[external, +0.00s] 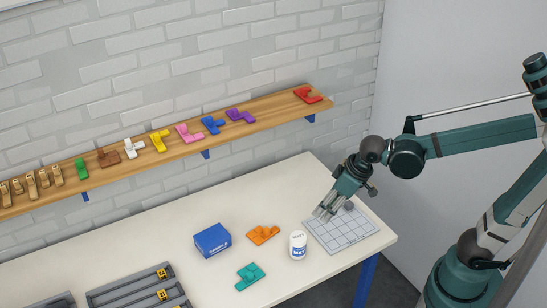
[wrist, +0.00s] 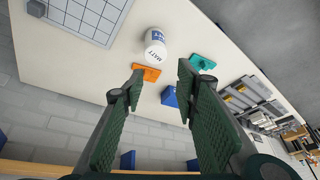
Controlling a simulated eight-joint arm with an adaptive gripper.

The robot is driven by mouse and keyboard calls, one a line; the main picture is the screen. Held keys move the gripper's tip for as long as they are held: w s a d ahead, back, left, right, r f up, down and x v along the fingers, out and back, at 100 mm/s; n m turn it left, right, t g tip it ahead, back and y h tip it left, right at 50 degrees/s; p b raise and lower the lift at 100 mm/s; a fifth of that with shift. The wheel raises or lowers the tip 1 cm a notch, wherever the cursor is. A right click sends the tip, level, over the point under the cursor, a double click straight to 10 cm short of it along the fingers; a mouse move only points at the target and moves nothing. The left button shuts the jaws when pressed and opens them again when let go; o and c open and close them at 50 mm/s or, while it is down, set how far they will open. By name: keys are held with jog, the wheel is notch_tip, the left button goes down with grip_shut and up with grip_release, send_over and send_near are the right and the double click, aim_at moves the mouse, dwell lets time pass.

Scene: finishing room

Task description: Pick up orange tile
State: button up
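The orange tile (external: 263,235) lies flat on the white table between a blue box and a white bottle. It also shows in the wrist view (wrist: 149,73), next to the bottle and close to the tip of the left finger, which may hide part of it. My gripper (external: 323,214) is above the gridded mat in the external view, to the right of the tile and bottle and apart from both. In the wrist view my gripper (wrist: 160,80) has its two green-padded fingers spread wide with nothing between them.
A white bottle (external: 298,245) stands right of the tile, a blue box (external: 212,241) left of it, and a teal tile (external: 251,276) in front. The gridded mat (external: 350,238) bears a small grey piece. A wall shelf (external: 275,106) holds several coloured tiles; grey trays (external: 130,290) sit front left.

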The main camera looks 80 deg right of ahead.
jog(key=w+d+f+m+g+p, duration=0.1)
jog(key=w+d+f+p, duration=0.1)
jog(key=w, duration=0.5)
jog(key=w+d+f+m+g+p, duration=0.1)
jog(key=w+d+f, duration=0.1)
jog(key=w, duration=0.4)
jog(key=m+g+p, duration=0.2)
jog(key=g+p, duration=0.1)
send_near(265, 228)
jog(key=shift+s+d+f, duration=0.15)
jog(key=shift+s+f, duration=0.35)
jog(key=shift+s, duration=0.1)
jog(key=shift+w+d+f, duration=0.2)
jog(key=shift+w+f, duration=0.15)
jog(key=shift+f, duration=0.4)
jog(key=shift+f, duration=1.3)
jog(key=shift+w+a+f, duration=0.1)
jog(key=shift+f, duration=2.5)
jog(key=shift+c, duration=0.5)
